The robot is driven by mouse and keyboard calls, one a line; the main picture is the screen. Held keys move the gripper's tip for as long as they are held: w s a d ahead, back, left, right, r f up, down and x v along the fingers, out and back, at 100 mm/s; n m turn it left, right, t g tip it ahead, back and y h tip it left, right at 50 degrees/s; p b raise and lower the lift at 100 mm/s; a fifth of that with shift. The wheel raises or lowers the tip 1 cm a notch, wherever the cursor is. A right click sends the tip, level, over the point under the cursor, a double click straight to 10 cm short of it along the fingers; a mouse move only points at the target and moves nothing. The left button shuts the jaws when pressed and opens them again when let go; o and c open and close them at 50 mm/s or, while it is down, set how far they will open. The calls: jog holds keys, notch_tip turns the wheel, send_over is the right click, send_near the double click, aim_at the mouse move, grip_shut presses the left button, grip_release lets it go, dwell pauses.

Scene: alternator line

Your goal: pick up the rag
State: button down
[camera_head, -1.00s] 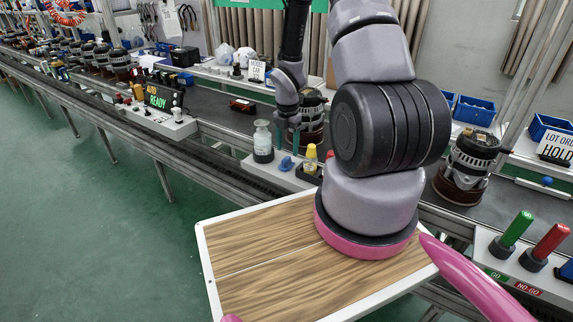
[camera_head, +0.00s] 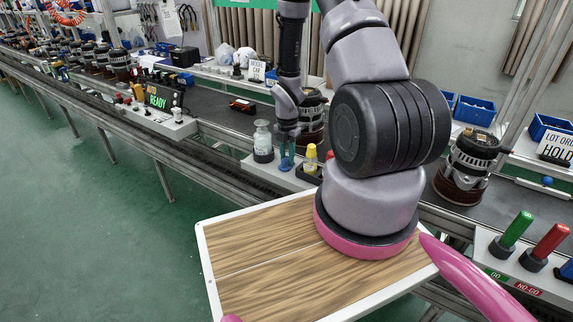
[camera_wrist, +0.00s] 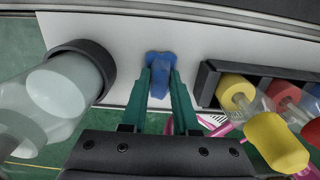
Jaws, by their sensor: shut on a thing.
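The rag is a small crumpled blue cloth (camera_wrist: 159,62). In the wrist view it shows between and just beyond my fingertips, against a white shelf surface (camera_wrist: 125,28). My gripper (camera_wrist: 159,82) has two teal fingers shut on the rag. In the head view my gripper (camera_head: 287,158) points down at the white shelf, between a clear bottle and a yellow-capped bottle. The rag is a small blue patch (camera_head: 286,164) at the fingertips there, mostly hidden by them. I cannot tell whether it is touching the shelf.
A clear bottle (camera_head: 263,142) stands close left of my gripper. A black rack with yellow-capped (camera_head: 311,157) and red-capped bottles stands close right. Behind runs the conveyor with an alternator (camera_head: 312,118). A wood-topped board (camera_head: 262,250) lies in front.

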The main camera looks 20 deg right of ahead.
aim_at(287, 157)
jog(key=shift+r, duration=0.1)
notch_tip(287, 157, up, 10)
dwell(0.6)
